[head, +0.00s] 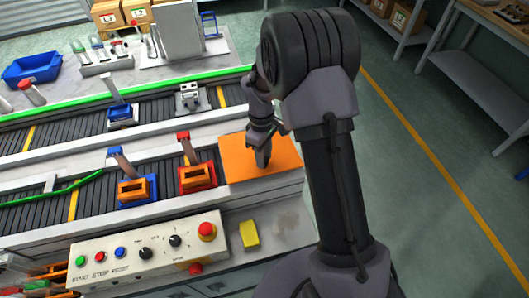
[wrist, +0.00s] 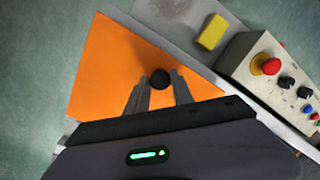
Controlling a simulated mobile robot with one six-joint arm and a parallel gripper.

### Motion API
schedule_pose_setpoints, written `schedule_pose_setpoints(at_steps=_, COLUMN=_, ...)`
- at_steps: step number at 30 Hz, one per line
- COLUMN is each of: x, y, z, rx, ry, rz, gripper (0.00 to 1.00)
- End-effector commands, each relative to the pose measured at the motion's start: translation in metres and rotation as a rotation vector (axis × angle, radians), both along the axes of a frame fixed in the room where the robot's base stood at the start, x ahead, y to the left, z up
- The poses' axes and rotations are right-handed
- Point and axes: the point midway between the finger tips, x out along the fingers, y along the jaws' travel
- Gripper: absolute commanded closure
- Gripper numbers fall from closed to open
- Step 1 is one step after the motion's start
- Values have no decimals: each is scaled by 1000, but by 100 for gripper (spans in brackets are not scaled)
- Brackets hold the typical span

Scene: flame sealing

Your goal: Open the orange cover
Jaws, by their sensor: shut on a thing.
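The orange cover (head: 284,157) lies flat and closed at the right end of the near conveyor in the head view. It fills the middle left of the wrist view (wrist: 105,65), where a round black knob (wrist: 160,79) stands on it. My gripper (wrist: 159,84) is over the cover with its two grey fingers on either side of the knob, shut on it. In the head view my gripper (head: 262,162) points down at the cover, and the knob is hidden behind the fingers.
The control panel (head: 145,255) with buttons and a red emergency stop (head: 207,231) stands in front of the conveyor. A yellow block (head: 249,234) lies on the grey surface near the cover. Red (head: 197,178) and blue (head: 137,192) fixtures stand on the conveyor to the left.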

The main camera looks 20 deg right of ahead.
Motion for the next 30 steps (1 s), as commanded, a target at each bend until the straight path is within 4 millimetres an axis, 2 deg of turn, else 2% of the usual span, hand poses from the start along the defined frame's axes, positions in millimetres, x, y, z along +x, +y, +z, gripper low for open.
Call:
schedule_pose_setpoints(at_steps=1, x=4, y=0, z=21, rx=0, ry=31, rz=0, gripper=100)
schedule_pose_setpoints(at_steps=9, x=18, y=0, z=48, rx=0, ry=216, rz=0, gripper=100)
schedule_pose_setpoints(at_steps=18, x=32, y=0, z=63, rx=1, ry=356, rz=0, gripper=100)
schedule_pose_setpoints(at_steps=30, x=37, y=0, z=66, rx=1, ry=404, rz=0, gripper=100)
